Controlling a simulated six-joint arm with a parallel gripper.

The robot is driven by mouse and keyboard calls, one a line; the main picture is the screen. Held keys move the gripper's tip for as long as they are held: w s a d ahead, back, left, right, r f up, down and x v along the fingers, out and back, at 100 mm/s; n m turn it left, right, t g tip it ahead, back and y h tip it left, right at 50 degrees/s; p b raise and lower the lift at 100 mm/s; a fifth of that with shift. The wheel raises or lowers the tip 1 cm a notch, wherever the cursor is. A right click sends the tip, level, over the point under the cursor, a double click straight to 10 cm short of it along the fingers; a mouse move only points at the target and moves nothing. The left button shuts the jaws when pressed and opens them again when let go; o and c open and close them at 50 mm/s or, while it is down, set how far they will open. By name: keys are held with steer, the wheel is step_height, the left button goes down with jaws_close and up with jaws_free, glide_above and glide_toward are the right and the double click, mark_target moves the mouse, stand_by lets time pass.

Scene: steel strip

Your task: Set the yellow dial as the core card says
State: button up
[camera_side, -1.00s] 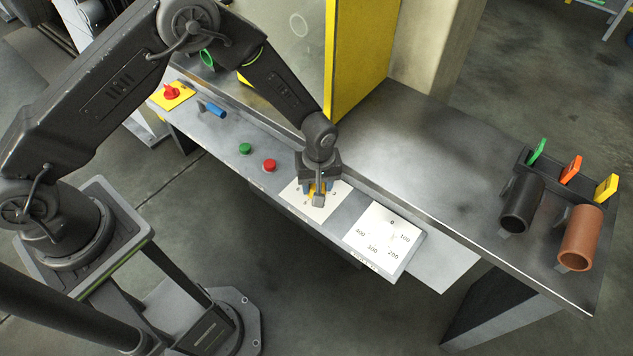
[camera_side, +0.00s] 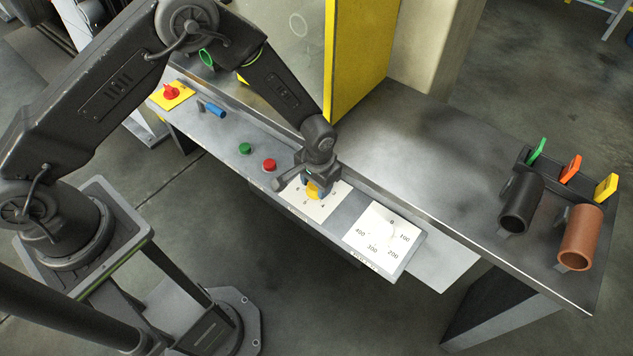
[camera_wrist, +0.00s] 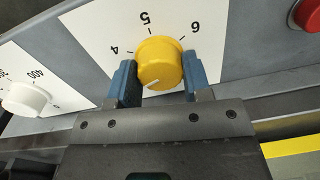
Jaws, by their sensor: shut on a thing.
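The yellow dial (camera_side: 314,191) sits on a white numbered plate (camera_side: 328,207) on the front panel of the bench. In the wrist view the yellow dial (camera_wrist: 158,62) stands between the two blue fingers of my gripper (camera_wrist: 160,82), which is shut on it. The numbers 4, 5 and 6 show upside down around its far side. The numbers on the near side are hidden by my gripper. I cannot make out a core card in either view.
A white dial (camera_wrist: 25,98) on a plate marked 100 to 400 is beside it. Red (camera_side: 269,165) and green (camera_side: 245,148) buttons, a blue handle (camera_side: 215,110) and a red switch (camera_side: 171,91) are left. Black (camera_side: 522,203) and copper (camera_side: 580,238) tubes lie right.

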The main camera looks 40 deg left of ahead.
steer(key=m, duration=0.5)
steer(key=shift+s+m, duration=0.1)
steer(key=shift+m, duration=0.2)
steer(key=m, duration=0.5)
steer(key=shift+t, duration=0.3)
steer(key=m, duration=0.6)
steer(key=shift+h, duration=0.3)
steer(key=m, duration=0.5)
steer(key=shift+a+m, duration=0.1)
steer(key=shift+m, duration=0.2)
steer(key=o, duration=0.9)
